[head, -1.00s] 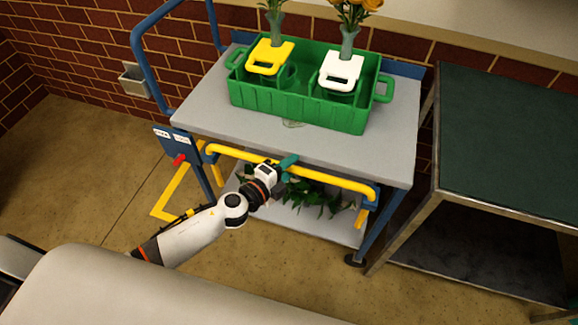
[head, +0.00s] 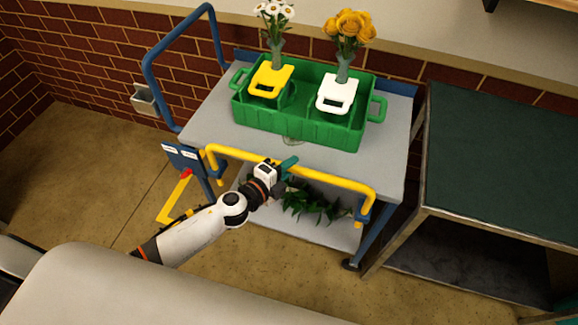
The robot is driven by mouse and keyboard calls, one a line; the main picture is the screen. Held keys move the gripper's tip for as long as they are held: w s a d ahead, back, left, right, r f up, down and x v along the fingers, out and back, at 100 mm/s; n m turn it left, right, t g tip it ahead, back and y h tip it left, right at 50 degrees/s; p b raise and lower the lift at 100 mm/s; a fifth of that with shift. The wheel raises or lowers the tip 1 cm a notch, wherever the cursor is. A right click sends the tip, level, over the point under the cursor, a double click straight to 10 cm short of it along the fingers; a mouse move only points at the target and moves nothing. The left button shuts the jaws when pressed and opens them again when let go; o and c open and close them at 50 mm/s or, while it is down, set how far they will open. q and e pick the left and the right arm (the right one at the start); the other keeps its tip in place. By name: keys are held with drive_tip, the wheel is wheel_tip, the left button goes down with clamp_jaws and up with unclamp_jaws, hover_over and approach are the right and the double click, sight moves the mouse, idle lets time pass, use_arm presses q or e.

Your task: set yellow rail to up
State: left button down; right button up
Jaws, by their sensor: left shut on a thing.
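The yellow rail (head: 325,184) runs along the front edge of the grey cart (head: 205,128). Its bent ends rise from blue brackets at both front corners, and its bar stands close to the height of the cart's top. My left gripper (head: 287,165), with teal fingers, is shut on the rail near its middle; the wrist hides part of the bar. A blue panel (head: 184,155) with two white labels is at the cart's left front corner, with a red-tipped yellow lever (head: 176,196) beside it. My right gripper is not in view.
A green crate (head: 300,130) on the cart holds a yellow holder (head: 268,78) and a white holder (head: 335,90) with flowers in vases. Leafy greens (head: 315,200) lie on the lower shelf. A dark green-topped table (head: 505,165) stands at right. Floor at left is clear.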

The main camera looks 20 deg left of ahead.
use_arm(q)
wheel_tip(320, 180, up, 6)
drive_tip(key=p, duration=0.3)
drive_tip(key=shift+w+f+p, duration=0.15)
drive_tip(key=shift+p, duration=0.2)
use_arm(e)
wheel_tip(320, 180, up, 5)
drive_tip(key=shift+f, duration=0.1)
use_arm(q)
drive_tip(key=c, duration=1.4)
unclamp_jaws()
drive_tip(key=shift+o, duration=0.5)
drive_tip(key=shift+f, duration=0.1)
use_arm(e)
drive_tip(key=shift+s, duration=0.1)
